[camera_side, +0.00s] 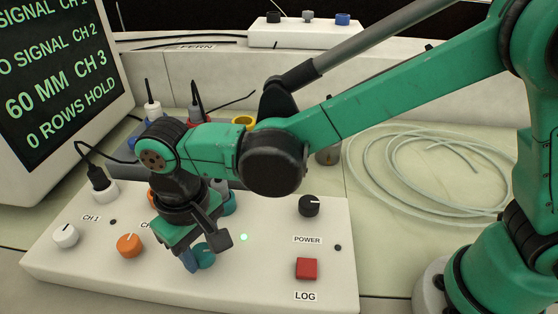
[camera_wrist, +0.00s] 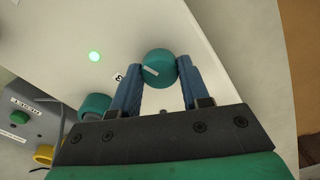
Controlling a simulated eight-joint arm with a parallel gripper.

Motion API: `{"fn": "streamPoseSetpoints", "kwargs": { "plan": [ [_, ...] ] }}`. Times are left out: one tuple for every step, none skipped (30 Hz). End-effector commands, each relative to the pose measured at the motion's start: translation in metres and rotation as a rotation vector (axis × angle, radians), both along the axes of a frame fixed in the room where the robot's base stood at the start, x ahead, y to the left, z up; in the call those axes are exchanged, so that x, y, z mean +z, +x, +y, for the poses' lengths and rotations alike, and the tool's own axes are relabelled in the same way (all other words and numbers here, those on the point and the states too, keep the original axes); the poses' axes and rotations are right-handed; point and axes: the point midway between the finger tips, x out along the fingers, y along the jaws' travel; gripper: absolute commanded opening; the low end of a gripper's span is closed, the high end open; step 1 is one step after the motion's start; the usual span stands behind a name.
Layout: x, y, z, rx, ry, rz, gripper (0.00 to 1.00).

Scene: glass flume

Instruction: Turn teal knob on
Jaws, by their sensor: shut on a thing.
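The teal knob (camera_wrist: 158,68) is a round knob with a pale pointer line, on the white control box (camera_side: 80,262). In the side view the knob (camera_side: 205,256) shows partly behind my gripper. My gripper (camera_wrist: 158,72) is shut on the knob, with one blue finger on each side of it. In the side view my gripper (camera_side: 197,262) points down at the box's front. A small green light (camera_side: 243,237) glows to the right of the knob and also shows in the wrist view (camera_wrist: 95,56).
A white knob (camera_side: 66,236) and an orange knob (camera_side: 129,245) are left of my gripper. A black POWER knob (camera_side: 309,205) and red LOG button (camera_side: 306,268) are to the right. A monitor (camera_side: 60,80) stands at left. Coiled tubing (camera_side: 430,175) lies behind.

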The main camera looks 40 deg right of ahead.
Motion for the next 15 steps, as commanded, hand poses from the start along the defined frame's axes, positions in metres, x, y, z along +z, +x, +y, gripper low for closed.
{"fn": "streamPoseSetpoints", "kwargs": {
  "plan": [
    [0.0004,-0.0002,-0.0003,-0.035,-0.002,0.002,0.0],
    [0.0004,-0.0002,-0.0003,-0.057,-0.001,0.002,0.0],
    [0.0004,-0.0002,-0.0003,-0.085,-0.001,0.002,0.0],
    [0.0004,-0.0002,-0.0003,-0.106,-0.001,0.002,0.0],
    [0.0004,-0.0003,-0.0003,-0.125,-0.001,0.002,0.0],
    [0.0004,-0.0003,-0.0003,-0.148,-0.001,0.002,0.0],
    [0.0004,-0.0003,-0.0003,-0.166,-0.001,0.002,0.0],
    [0.0004,-0.0003,-0.0003,-0.181,-0.001,0.002,0.0],
    [0.0004,-0.0003,-0.0003,-0.2,-0.001,0.002,0.0],
    [0.0004,-0.0003,-0.0003,-0.212,-0.001,0.002,0.0],
    [0.0004,-0.0003,-0.0003,-0.225,-0.001,0.002,0.0],
    [0.0004,-0.0004,-0.0002,-0.238,-0.001,0.002,0.0],
    [0.0004,-0.0004,-0.0002,-0.248,-0.001,0.002,0.0],
    [0.0004,-0.0004,-0.0002,-0.256,-0.001,0.002,0.0],
    [0.0004,-0.0004,-0.0002,-0.265,-0.001,0.002,0.0]
  ]
}}
